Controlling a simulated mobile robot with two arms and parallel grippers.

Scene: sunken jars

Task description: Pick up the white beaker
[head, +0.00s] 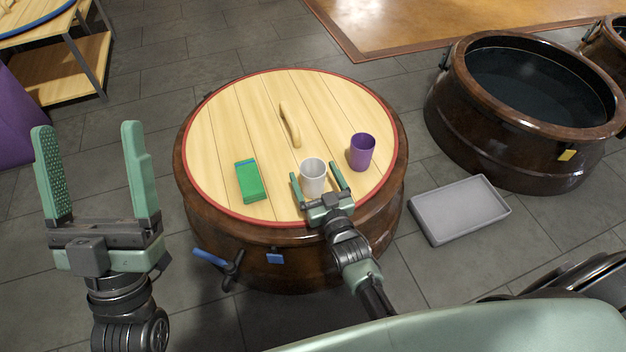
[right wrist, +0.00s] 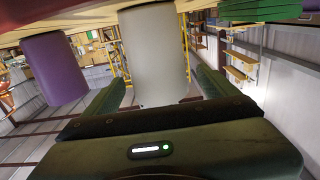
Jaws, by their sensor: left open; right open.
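The white beaker (head: 313,178) stands upright on the round wooden lid (head: 228,120) of a brown jar, near the lid's front edge. My right gripper (head: 320,180) is open, with one finger on each side of the beaker. In the right wrist view the beaker (right wrist: 155,55) appears upside down between the two open fingers (right wrist: 160,92). I cannot tell whether a finger touches it. My left gripper (head: 95,172) is open and empty, left of the jar and away from the beaker.
A purple cup (head: 362,152) stands just right of the beaker; it also shows in the right wrist view (right wrist: 52,70). A green box (head: 249,181) lies to the left. The lid has a wooden handle (head: 290,124). A grey tray (head: 460,210) and an open jar (head: 455,95) are at right.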

